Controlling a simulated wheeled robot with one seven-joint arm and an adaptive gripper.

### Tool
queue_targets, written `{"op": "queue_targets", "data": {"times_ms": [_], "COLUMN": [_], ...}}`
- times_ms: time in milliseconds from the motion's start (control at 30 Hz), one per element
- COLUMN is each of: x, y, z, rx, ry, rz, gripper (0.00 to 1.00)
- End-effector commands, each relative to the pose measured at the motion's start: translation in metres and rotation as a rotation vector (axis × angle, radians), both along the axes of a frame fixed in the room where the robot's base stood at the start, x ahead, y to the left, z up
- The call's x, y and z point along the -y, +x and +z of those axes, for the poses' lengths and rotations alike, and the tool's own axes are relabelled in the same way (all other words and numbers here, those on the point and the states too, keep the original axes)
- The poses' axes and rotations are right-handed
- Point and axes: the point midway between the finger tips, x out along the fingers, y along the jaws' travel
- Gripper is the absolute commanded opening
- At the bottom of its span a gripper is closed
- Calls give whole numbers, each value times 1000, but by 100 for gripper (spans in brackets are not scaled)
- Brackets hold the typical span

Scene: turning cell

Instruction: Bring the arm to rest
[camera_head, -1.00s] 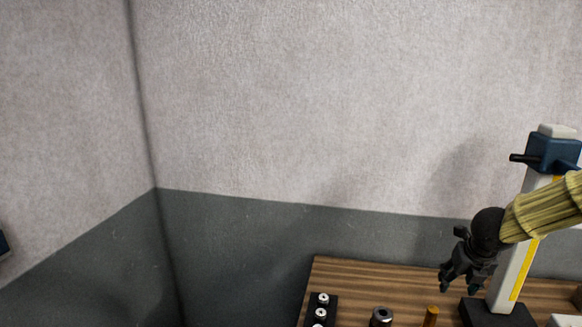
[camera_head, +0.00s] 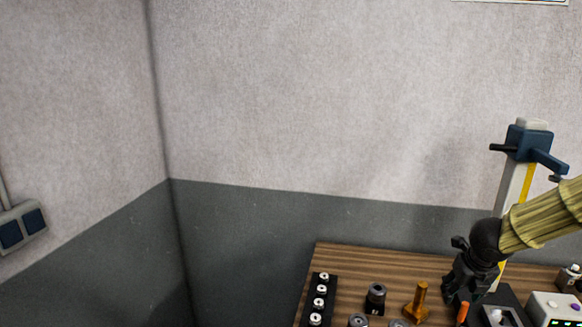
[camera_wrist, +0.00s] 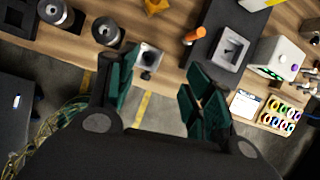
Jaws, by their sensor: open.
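My gripper (camera_head: 459,300) hangs at the lower right of the head view, at the end of my yellow-sleeved arm, in front of the height gauge's column. In the wrist view my gripper (camera_wrist: 157,95) is open, its two dark green fingers apart with nothing between them. It points down over the front edge of the wooden bench (camera_head: 345,262). The bench edge and floor show beyond the fingers. How high the fingertips are above the bench I cannot tell.
A height gauge with a blue head (camera_head: 528,142) stands behind my arm. A socket box (camera_head: 20,228) is on the left wall.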

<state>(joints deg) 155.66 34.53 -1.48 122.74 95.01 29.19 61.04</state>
Motion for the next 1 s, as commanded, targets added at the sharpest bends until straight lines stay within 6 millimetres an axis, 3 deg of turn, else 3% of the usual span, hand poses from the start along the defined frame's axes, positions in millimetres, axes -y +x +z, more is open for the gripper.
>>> {"op": "queue_targets", "data": {"times_ms": [267,467,1000], "x": [-3,-9,-57], "y": [-14,-31,-116], "z": [-37,-79,-224], "rx": [-77,-168,-466], "ry": [-133,-272,-629], "rz": [195,441,1508], "gripper": [51,51,51]}}
